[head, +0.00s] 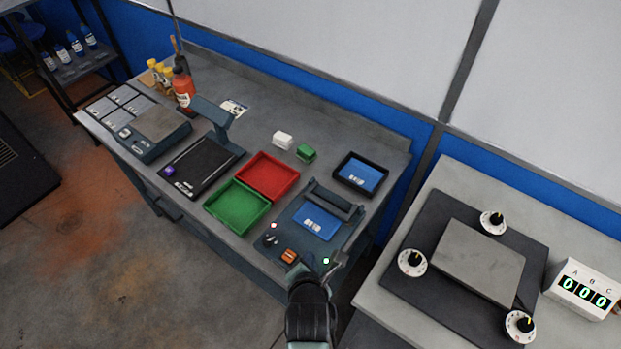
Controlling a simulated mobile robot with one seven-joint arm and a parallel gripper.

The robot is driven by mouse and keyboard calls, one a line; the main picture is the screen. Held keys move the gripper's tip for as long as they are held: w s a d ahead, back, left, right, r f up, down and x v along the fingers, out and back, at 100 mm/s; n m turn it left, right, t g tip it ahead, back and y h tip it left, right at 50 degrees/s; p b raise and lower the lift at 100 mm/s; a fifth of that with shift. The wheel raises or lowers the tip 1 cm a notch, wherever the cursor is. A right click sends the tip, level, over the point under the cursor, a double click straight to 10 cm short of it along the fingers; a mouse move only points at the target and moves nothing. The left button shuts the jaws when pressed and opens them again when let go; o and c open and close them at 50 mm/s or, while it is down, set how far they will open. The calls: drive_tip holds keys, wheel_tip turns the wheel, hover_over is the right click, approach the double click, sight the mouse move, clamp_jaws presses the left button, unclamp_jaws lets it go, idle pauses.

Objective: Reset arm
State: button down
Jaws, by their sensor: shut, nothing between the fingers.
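My arm reaches in from the bottom centre, and my gripper (309,262) is at the front edge of the dark blue-grey bench device (265,245). The gripper is shut and looks empty. Its fingertips are small and partly lost against the device, so I cannot tell whether they touch it. The device holds a blue card (317,222), with a dark hinged bar (335,200) raised behind it. An orange switch (289,256) is on its front, and a lit green dot (326,261) shows close to my gripper.
A green tray (237,205) and a red tray (267,175) sit left of the device. A black tray (352,184) with a blue card is behind it. Right, a separate table carries a dark plate with several dials (412,262) and a display reading 000 (583,290).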

drive_tip(key=w+r+m+t, duration=0.3)
drive_tip(key=w+r+m, duration=0.15)
drive_tip(key=r, duration=0.55)
drive_tip(key=w+r+m+t, duration=0.25)
drive_tip(key=w+r, duration=0.25)
drive_tip(key=r, duration=0.6)
wheel_tip(320, 180, up, 19)
drive_tip(key=m+t, duration=0.4)
drive_tip(key=m, duration=0.3)
drive_tip(key=s+r+m+t, duration=0.3)
drive_tip(key=s+r+m, duration=0.1)
drive_tip(key=r, duration=0.6)
drive_tip(key=s+r+m+t, duration=0.2)
drive_tip(key=s+r+m, duration=0.2)
drive_tip(key=r, duration=0.6)
drive_tip(key=s+r+m+t, duration=0.3)
drive_tip(key=s+r+m, duration=0.2)
drive_tip(key=r, duration=0.5)
drive_tip(key=s, duration=0.2)
drive_tip(key=shift+s+d+t, duration=0.15)
drive_tip(key=shift+s+t, duration=0.15)
drive_tip(key=shift+t, duration=0.05)
drive_tip(key=shift+f, duration=0.15)
